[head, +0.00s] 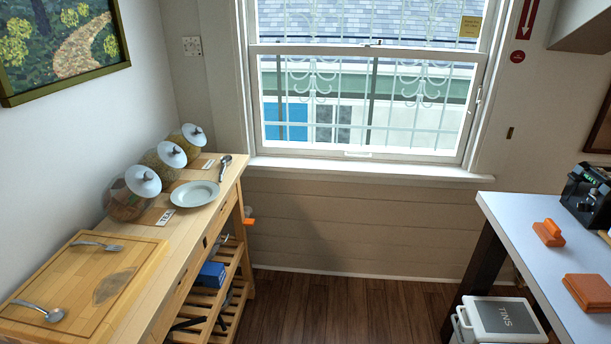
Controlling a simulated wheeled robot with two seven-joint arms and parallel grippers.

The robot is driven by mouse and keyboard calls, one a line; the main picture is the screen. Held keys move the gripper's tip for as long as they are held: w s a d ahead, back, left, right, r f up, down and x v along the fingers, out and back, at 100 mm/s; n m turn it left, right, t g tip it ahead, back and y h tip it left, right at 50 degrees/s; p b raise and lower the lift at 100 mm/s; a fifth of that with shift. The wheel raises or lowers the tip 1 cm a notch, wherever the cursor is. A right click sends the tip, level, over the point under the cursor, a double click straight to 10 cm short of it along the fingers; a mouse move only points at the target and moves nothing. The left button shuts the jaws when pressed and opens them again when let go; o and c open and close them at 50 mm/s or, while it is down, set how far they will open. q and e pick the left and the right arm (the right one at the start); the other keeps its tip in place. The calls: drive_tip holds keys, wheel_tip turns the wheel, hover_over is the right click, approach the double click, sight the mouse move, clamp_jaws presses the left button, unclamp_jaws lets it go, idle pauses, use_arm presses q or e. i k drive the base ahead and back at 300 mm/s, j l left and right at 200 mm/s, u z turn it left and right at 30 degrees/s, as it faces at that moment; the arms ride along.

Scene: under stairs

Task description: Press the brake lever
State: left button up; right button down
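A wooden trolley (150,290) with slatted lower shelves stands along the left wall. A small orange part (248,221) shows at its far right side, below the top; it is too small to tell whether this is the brake lever. No other lever is clear on the trolley, and its feet are hidden or out of the picture. Neither of my grippers is in view.
A pale table (560,262) at right holds orange items and a black machine (588,195). A bin (502,318) stands below. Wooden floor (340,310) between is clear.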

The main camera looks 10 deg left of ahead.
sight(247, 221)
drive_tip(key=i+l, duration=0.1)
drive_tip(key=i, duration=0.75)
drive_tip(key=i+l, duration=0.1)
drive_tip(key=i, duration=0.7)
drive_tip(key=i+u, duration=0.75)
drive_tip(key=u, duration=0.2)
drive_tip(key=i+l+u, duration=0.3)
drive_tip(key=u, duration=0.2)
drive_tip(key=i+l+u, duration=0.45)
drive_tip(key=k+j, duration=0.1)
